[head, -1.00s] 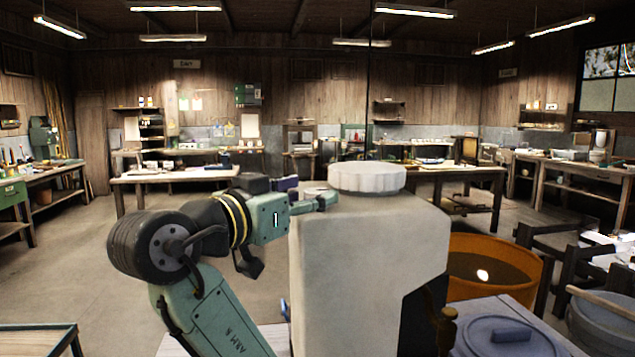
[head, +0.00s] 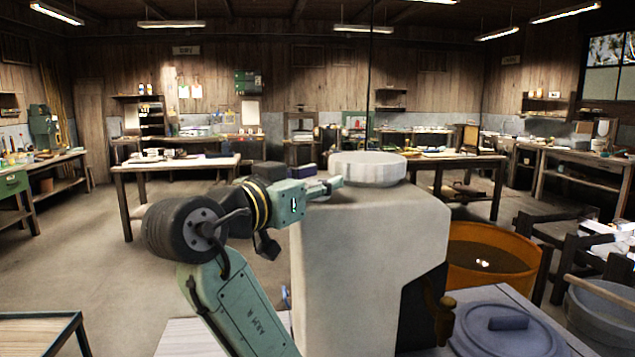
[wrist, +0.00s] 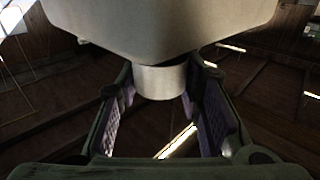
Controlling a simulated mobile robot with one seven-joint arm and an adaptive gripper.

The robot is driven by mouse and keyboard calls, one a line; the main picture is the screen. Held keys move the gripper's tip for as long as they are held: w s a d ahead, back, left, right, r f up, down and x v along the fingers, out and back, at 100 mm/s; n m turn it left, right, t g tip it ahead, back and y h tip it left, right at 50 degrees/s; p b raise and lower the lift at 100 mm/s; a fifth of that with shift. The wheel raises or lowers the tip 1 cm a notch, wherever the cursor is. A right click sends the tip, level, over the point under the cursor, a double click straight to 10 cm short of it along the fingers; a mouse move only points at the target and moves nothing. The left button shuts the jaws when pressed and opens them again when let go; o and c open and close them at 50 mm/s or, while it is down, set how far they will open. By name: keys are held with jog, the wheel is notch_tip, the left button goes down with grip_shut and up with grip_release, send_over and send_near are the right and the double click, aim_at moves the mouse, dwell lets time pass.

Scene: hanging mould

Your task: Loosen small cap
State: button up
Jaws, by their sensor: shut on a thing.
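The small cap (wrist: 160,82) is a short pale cylinder under the pale block in the wrist view. My gripper (wrist: 162,90) is shut on it, with one dark ridged finger pad at each side of the cap. In the head view my gripper (head: 325,187) reaches in from the left at the top left corner of the pale block (head: 355,250). There its fingers mostly hide the small cap. A large ribbed cap (head: 367,168) sits on top of the block, right of my gripper and apart from it.
An orange tub (head: 490,262) and a grey lidded container (head: 515,325) stand right of the block. A worktable (head: 175,165) stands behind at the left.

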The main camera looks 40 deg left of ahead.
jog(key=c, duration=0.5)
jog(key=shift+n+y, duration=0.4)
jog(key=shift+y, duration=0.2)
jog(key=n+g+y+b, duration=0.1)
jog(key=n+y, duration=0.1)
jog(key=y, duration=0.1)
jog(key=n+g+y, duration=0.1)
jog(key=n+y, duration=0.1)
jog(key=y, duration=0.1)
jog(key=shift+d+n+g+y, duration=0.1)
jog(key=shift+n+g+y, duration=0.2)
jog(key=shift+g, duration=0.1)
jog(key=n+g+y, duration=0.4)
jog(key=g+y, duration=0.1)
jog(key=shift+w, duration=0.1)
jog(key=n+g+y, duration=0.1)
jog(key=n+g, duration=0.1)
jog(key=g, duration=0.1)
jog(key=n+g+y, duration=0.1)
jog(key=n+g, duration=0.2)
jog(key=shift+g+y, duration=0.4)
jog(key=shift+n+g, duration=0.3)
